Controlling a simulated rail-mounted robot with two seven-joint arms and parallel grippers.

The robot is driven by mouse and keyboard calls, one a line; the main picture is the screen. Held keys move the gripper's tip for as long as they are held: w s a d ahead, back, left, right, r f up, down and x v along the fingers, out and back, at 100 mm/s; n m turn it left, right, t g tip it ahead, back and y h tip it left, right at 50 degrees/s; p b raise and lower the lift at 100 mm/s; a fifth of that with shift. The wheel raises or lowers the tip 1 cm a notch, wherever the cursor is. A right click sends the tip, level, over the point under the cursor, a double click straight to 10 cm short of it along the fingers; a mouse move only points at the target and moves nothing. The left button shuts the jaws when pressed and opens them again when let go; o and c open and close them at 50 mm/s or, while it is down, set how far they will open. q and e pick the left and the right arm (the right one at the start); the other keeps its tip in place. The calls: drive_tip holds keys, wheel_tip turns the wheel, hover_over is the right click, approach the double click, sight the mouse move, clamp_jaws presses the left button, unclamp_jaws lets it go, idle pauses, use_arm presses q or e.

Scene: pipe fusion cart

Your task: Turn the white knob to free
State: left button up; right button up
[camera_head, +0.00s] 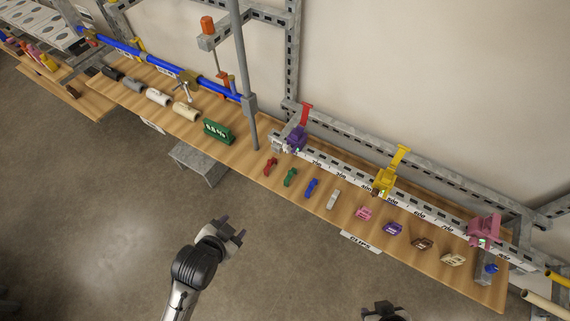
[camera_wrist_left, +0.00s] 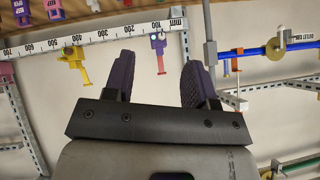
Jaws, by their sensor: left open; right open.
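A wooden bench (camera_head: 260,180) runs diagonally, with a row of coloured clips. Behind them is a white ruler (camera_head: 338,173) with purple (camera_head: 296,138), yellow (camera_head: 385,181) and pink (camera_head: 484,229) clamps. A grey post (camera_head: 243,60) stands by the green block (camera_head: 217,131). The floor in front is clear.

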use_arm(q)
drive_tip(key=w+d+f+m+t+h+b, duration=0.2)
drive_tip(key=w+d+f+m+t+b, duration=0.15)
drive_tip(key=w+f+b, duration=0.65)
drive_tip(key=m+t+h+b, duration=0.3)
drive_tip(key=m+b, duration=0.3)
drive_tip(key=b, duration=1)
approach(286, 151)
drive_tip(key=b+x, duration=0.4)
drive_tip(key=x, duration=0.6)
drive_tip(key=shift+w+d+f, duration=0.1)
drive_tip(key=shift+w, duration=0.25)
drive_tip(key=shift+c, duration=0.2)
